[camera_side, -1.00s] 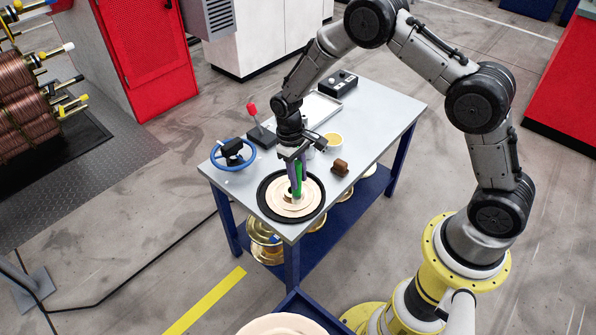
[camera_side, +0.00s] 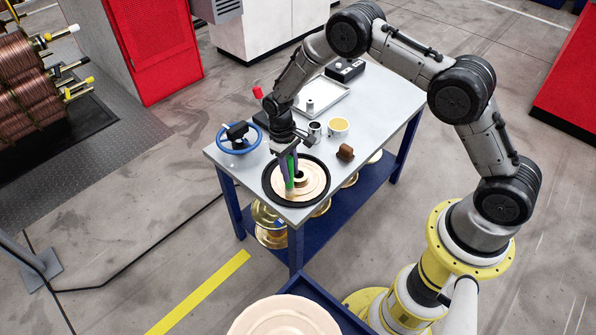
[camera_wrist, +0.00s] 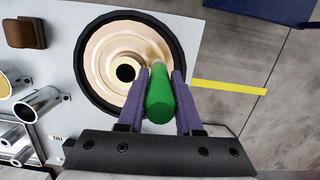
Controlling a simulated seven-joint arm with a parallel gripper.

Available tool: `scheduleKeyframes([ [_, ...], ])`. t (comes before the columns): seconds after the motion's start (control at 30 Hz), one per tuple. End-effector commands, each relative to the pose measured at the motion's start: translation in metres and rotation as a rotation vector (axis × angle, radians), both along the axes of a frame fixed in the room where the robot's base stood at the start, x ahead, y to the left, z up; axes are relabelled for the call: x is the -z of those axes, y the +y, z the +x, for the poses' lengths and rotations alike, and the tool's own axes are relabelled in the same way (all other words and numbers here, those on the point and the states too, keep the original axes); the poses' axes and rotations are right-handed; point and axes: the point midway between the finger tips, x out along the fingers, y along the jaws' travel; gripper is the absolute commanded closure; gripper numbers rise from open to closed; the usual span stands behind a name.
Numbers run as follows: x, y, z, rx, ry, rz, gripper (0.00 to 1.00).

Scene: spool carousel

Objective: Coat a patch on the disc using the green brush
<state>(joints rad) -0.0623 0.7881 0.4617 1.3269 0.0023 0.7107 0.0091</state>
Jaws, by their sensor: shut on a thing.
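The disc (camera_side: 315,181) is a pale copper-coloured round with a raised hub and a dark centre hole, set in a black ring near the table's front corner. In the wrist view the disc (camera_wrist: 104,45) fills the upper middle. My gripper (camera_side: 290,168) is over the disc's left part, fingers pointing down. In the wrist view its two purple fingers (camera_wrist: 161,85) are shut on the green brush (camera_wrist: 159,98). The brush (camera_side: 290,172) points down at the disc, left of the hub. Its tip is at the disc's face; I cannot tell whether it touches.
A brown block (camera_side: 345,152), a yellow-filled cup (camera_side: 338,128) and a metal cup (camera_side: 315,130) stand behind the disc. A blue handwheel (camera_side: 239,138) is at the table's left. A tray (camera_side: 325,97) and a black box (camera_side: 346,69) lie farther back. The table's right side is clear.

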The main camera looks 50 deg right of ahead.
Motion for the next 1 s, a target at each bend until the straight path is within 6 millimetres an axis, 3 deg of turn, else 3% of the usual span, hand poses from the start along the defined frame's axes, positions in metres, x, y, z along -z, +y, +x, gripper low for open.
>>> scheduleKeyframes([
  [0.4,0.0,0.012,0.034,-0.001,-0.001,0.0,1.0],
  [1.0,0.0,-0.007,-0.021,0.0,0.001,0.0,1.0],
])
